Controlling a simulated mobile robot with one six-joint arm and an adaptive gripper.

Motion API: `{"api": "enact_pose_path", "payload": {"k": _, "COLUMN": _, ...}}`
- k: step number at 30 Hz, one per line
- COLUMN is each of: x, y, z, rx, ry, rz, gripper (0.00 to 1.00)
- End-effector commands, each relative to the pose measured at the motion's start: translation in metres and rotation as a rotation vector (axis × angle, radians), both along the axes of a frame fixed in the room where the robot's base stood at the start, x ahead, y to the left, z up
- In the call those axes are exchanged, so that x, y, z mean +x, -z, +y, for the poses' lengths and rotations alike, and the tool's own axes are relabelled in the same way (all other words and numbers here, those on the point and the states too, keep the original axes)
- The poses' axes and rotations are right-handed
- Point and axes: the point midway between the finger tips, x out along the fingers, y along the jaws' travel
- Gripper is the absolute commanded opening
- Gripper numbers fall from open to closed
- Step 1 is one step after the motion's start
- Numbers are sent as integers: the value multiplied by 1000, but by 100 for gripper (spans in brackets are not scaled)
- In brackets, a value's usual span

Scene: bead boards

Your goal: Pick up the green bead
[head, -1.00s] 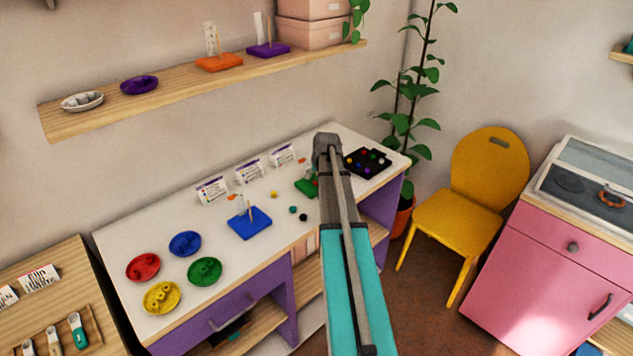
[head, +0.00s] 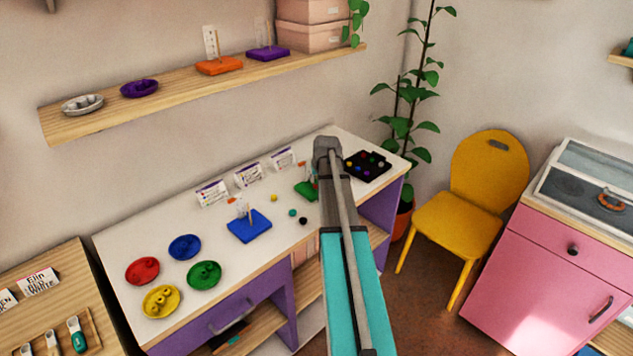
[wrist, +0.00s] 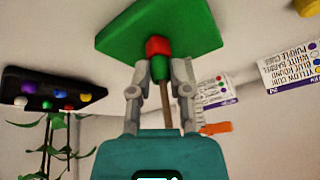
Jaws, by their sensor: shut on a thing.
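The green board (head: 306,190) stands on the white table, partly behind my arm in the head view. In the wrist view the green board (wrist: 185,35) is at the top, with a brown peg (wrist: 166,105) standing from it. A red bead (wrist: 157,46) is on the peg near the board. The green bead (wrist: 160,68) is on the peg against the red one. My gripper (wrist: 161,70) has its grey fingers on both sides of the green bead and is shut on it. My arm hides the fingertips in the head view.
A black tray of coloured beads (head: 380,155) stands right of the arm. Loose yellow (head: 274,198), teal (head: 292,212) and black (head: 303,221) beads lie left of it. A blue board (head: 250,229), several coloured dishes and white cards (head: 248,175) share the table.

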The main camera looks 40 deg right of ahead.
Motion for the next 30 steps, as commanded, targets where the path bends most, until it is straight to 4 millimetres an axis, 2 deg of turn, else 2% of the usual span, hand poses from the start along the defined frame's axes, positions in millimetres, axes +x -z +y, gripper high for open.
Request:
{"api": "enact_pose_path", "payload": {"k": 17, "x": 1, "y": -7, "z": 1, "rx": 0, "ry": -1, "rz": 0, "gripper": 13}}
{"api": "enact_pose_path", "payload": {"k": 28, "x": 1, "y": -37, "z": 1, "rx": 0, "ry": -1, "rz": 0, "gripper": 13}}
{"api": "enact_pose_path", "payload": {"k": 30, "x": -9, "y": -45, "z": 4, "rx": 0, "ry": -1, "rz": 0, "gripper": 13}}
